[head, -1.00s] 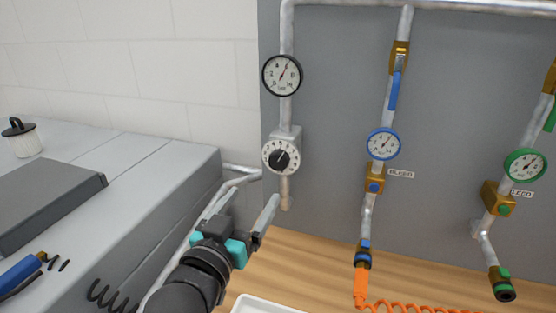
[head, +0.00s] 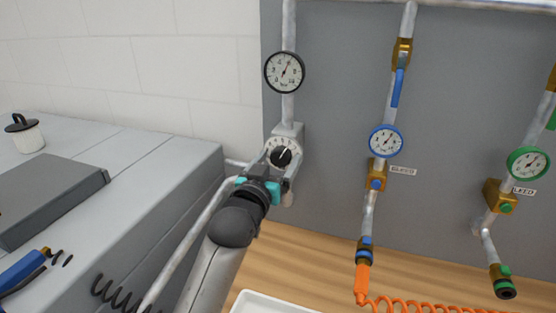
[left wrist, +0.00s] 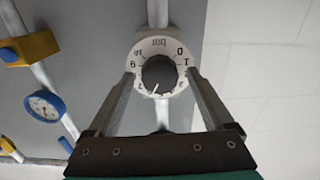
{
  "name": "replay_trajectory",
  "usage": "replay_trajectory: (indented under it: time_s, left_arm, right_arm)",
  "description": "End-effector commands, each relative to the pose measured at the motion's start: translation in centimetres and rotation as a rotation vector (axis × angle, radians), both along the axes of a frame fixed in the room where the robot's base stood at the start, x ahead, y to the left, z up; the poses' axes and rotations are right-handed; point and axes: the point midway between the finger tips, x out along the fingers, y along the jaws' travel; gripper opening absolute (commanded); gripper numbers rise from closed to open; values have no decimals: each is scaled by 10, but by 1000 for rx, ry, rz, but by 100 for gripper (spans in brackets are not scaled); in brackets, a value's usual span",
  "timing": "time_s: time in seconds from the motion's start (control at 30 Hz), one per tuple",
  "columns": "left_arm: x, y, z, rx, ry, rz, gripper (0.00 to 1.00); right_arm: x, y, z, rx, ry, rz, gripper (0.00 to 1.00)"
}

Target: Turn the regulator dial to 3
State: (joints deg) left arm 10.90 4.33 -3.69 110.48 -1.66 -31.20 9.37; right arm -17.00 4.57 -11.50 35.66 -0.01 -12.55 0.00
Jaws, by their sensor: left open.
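The regulator dial (head: 281,153) is a black knob on a white numbered face, on the left pipe. In the left wrist view the knob (left wrist: 158,74) is near the middle, upside down, with its white pointer mark toward the lower left; the number beside that mark is too small to read surely. My left gripper (head: 280,164) is at the dial and open. In the left wrist view its fingers (left wrist: 160,78) stand on either side of the knob, overlapping the white face's edges. Whether they touch it I cannot tell. My right gripper is not in view.
A black-rimmed gauge (head: 284,72) sits above the dial. To the right are a blue gauge (head: 386,141) and a green gauge (head: 527,163) on their own pipes. A grey bench (head: 150,165) stands left, and a white tray (head: 262,303) lies below.

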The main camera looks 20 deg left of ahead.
Motion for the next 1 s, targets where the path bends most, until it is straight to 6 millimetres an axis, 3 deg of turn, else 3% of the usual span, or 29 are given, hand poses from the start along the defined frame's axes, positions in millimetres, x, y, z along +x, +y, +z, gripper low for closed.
replay_trajectory:
  time_s: [0.37, 1.0]
  left_arm:
    - [3, 0, 0, 0, 0, 0, 83]
    - [3, 0, 0, 0, 0, 0, 11]
  right_arm:
    - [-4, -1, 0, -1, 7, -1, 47]
    - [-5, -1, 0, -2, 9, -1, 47]
